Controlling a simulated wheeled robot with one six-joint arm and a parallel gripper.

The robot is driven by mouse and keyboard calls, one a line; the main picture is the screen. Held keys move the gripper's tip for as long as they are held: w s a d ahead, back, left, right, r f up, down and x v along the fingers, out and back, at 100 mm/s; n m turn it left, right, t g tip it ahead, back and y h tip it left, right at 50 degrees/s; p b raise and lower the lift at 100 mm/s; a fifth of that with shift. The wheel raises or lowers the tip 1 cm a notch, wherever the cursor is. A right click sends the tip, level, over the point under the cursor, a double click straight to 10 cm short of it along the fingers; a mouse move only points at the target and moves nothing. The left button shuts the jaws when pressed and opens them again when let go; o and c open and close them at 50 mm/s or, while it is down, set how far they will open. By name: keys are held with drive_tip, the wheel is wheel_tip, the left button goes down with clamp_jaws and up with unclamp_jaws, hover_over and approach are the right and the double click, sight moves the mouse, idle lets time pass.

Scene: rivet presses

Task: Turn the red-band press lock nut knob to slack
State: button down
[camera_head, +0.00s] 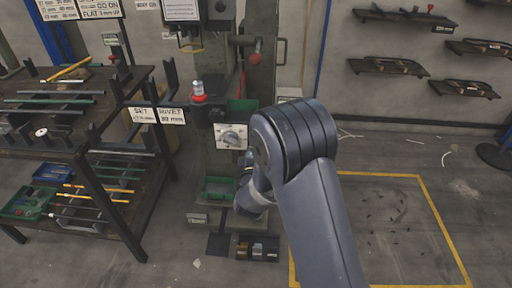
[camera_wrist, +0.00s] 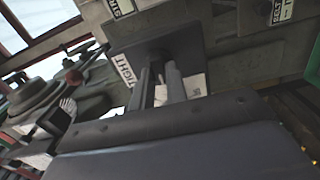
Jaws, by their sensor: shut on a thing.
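In the wrist view, my gripper (camera_wrist: 158,72) has its two fingers closed around a dark knob (camera_wrist: 157,55) under a dark, square-edged housing. A white label reading TIGHT (camera_wrist: 127,70) lies left of the fingers. Another white label (camera_wrist: 195,86) lies to the right, its lettering mostly hidden. In the head view, the green-grey press (camera_head: 222,165) stands in the middle, with a pale dial plate (camera_head: 232,136) on its front. A red ring (camera_head: 198,98) sits at its upper left. My arm covers the press's lower right, hiding my fingers and the gripped knob there.
A dark rack (camera_head: 130,205) with rods and green trays stands close on the left. A small block tray (camera_head: 258,250) lies at the press's foot. Wall shelves (camera_head: 390,68) hang at the upper right. The yellow-outlined floor area (camera_head: 395,225) on the right is mostly clear.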

drive_tip(key=c, duration=1.4)
unclamp_jaws()
drive_tip(key=shift+s, duration=0.1)
drive_tip(key=s, duration=1)
drive_tip(key=shift+s+a, duration=0.2)
drive_tip(key=shift+s, duration=0.1)
drive_tip(key=w, duration=1)
drive_tip(key=shift+w+d, duration=0.2)
drive_tip(key=shift+w, duration=0.2)
